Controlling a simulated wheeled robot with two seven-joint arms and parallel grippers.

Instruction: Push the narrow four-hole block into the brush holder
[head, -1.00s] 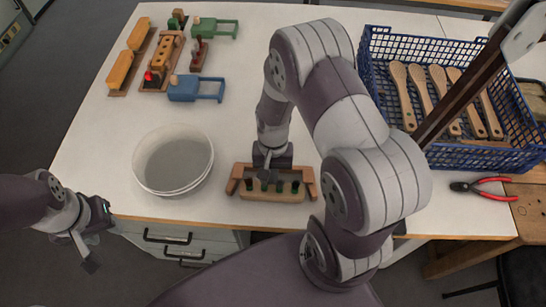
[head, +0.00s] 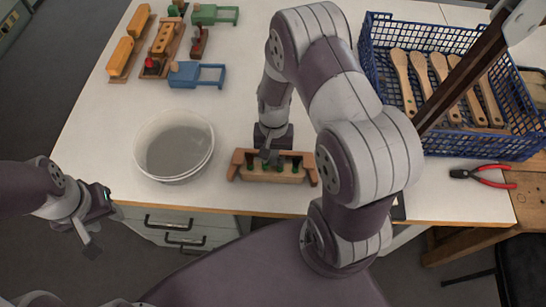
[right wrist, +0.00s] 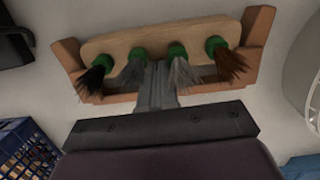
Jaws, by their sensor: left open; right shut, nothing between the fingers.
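The brush holder (head: 238,165) is a reddish-brown wooden frame with raised ends, near the table's front edge. It also shows in the right wrist view (right wrist: 262,25). The narrow four-hole block (right wrist: 150,42) is pale wood with green-collared bristle tufts in black, greys and dark brown. It lies between the holder's raised ends; how deep it sits cannot be told. My right gripper (head: 267,157) is shut and empty, its fingertips at the block's middle between the two grey tufts (right wrist: 155,75); contact is unclear. My left gripper (head: 100,222) is open and empty, off the table's front left edge.
A white bowl (head: 174,145) stands left of the holder. A blue basket (head: 375,90) with several wooden brush handles is at the right. Red-handled pliers (head: 483,175) lie in front of it. Yellow, blue and green fixtures (head: 185,75) stand at the back left.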

